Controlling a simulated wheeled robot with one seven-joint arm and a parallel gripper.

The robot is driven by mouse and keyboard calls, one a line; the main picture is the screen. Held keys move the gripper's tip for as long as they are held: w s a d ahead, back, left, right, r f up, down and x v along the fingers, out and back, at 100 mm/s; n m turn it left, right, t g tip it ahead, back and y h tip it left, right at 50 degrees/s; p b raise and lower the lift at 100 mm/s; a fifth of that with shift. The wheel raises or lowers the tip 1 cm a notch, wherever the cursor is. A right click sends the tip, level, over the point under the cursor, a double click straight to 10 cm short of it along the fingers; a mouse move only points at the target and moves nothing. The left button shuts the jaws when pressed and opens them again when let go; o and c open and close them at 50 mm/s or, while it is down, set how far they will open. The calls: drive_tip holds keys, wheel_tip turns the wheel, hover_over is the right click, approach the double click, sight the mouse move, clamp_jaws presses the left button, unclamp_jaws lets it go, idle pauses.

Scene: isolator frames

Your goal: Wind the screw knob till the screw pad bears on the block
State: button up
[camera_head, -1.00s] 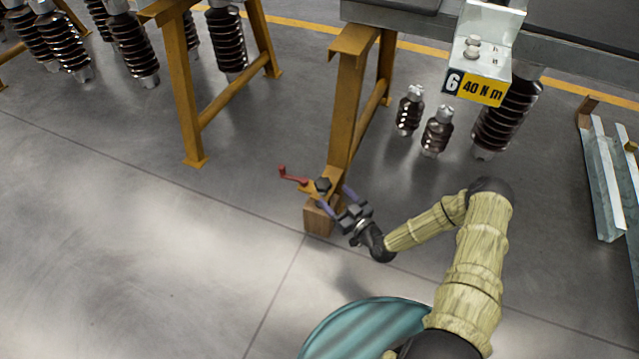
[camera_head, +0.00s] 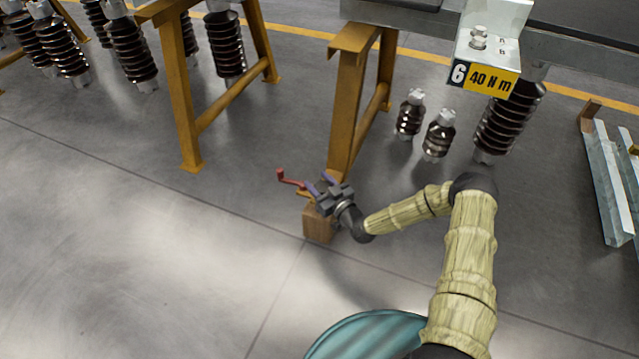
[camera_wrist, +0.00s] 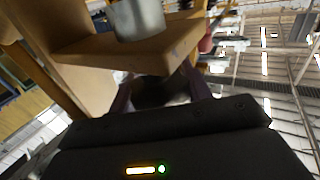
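The screw foot's tan bracket (camera_head: 304,193) is at the bottom of an orange trestle leg, with a wooden block (camera_head: 318,226) below it on the floor. My gripper (camera_head: 317,183) is at the bracket, and its body hides the screw knob in the head view. In the wrist view, a dark round shape, seemingly the knob (camera_wrist: 160,93), lies between my two purple fingers. I cannot tell whether the fingers press on it. A grey cylinder (camera_wrist: 138,18) stands against the tan plate in that view. The screw pad and any gap above the block cannot be made out.
A red crank handle (camera_head: 290,179) sticks out left of the bracket. The trestle leg (camera_head: 346,115) rises just behind my gripper. The floor in front is clear.

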drive_tip(key=c, duration=0.4)
drive_tip(key=shift+r+m+t+h+p, duration=0.2)
drive_tip(key=shift+m+t+h+p, duration=0.15)
drive_tip(key=shift+p, duration=0.25)
drive_tip(key=shift+r+h+p, duration=0.1)
drive_tip(key=shift+h+p, duration=0.25)
drive_tip(key=shift+p, duration=0.2)
drive_tip(key=m+t+h+p, duration=0.2)
drive_tip(key=h+p, duration=0.1)
drive_tip(key=shift+d+m+p, duration=0.1)
drive_tip(key=shift+m+p, duration=0.25)
drive_tip(key=shift+p, duration=0.05)
drive_tip(key=shift+w+d+m+t+h+p, duration=0.15)
drive_tip(key=shift+m+t+h+p, duration=0.1)
drive_tip(key=shift+m+h+p, duration=0.5)
drive_tip(key=shift+d+f+h, duration=0.1)
drive_tip(key=shift+f+h, duration=0.15)
drive_tip(key=shift+h, duration=0.2)
